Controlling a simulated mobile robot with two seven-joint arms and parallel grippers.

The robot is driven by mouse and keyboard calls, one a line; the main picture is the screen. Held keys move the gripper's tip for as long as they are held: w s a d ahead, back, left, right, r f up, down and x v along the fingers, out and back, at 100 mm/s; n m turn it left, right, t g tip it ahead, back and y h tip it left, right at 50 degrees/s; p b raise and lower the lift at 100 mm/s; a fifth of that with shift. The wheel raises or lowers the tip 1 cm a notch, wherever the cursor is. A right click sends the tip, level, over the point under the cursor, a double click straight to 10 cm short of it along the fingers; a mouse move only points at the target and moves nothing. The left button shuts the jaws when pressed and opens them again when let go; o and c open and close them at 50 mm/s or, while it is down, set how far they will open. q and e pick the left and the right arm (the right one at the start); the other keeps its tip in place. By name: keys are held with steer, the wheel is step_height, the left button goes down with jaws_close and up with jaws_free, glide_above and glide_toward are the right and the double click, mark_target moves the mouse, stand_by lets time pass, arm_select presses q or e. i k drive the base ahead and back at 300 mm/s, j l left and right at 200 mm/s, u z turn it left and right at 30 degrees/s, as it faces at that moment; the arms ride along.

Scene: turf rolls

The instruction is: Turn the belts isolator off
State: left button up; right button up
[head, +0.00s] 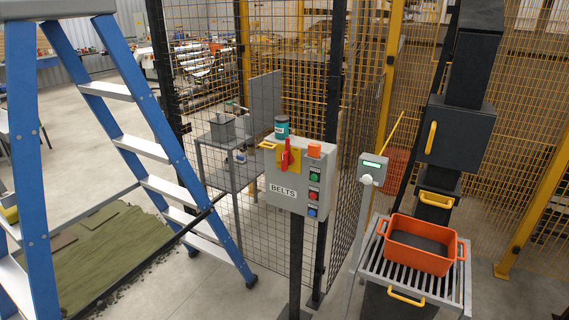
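The grey control box labelled BELTS (275,201) stands on a dark post in the middle of the head view, in front of the mesh fence. Its isolator has a red handle (286,156) on a yellow plate (296,162). The red handle stands about upright. Green, red and blue buttons (313,194) run down the right side of the box face. Neither of my grippers shows in the head view, and nothing is touching the isolator handle.
A blue stepladder (128,80) stands at left. At right, an orange crate (418,260) rests on a slatted stand (366,270), near a small grey panel (372,170). Floor before the box looks clear.

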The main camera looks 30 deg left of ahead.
mark_target(287, 159)
steer(key=u, duration=0.65)
steer(key=i+j+u, duration=0.1)
steer(key=u, duration=0.25)
steer(key=i+j+u, duration=0.15)
steer(key=j+u, duration=0.15)
steer(key=i+j+u, duration=0.15)
steer(key=u, duration=0.2)
steer(key=i+j, duration=0.15)
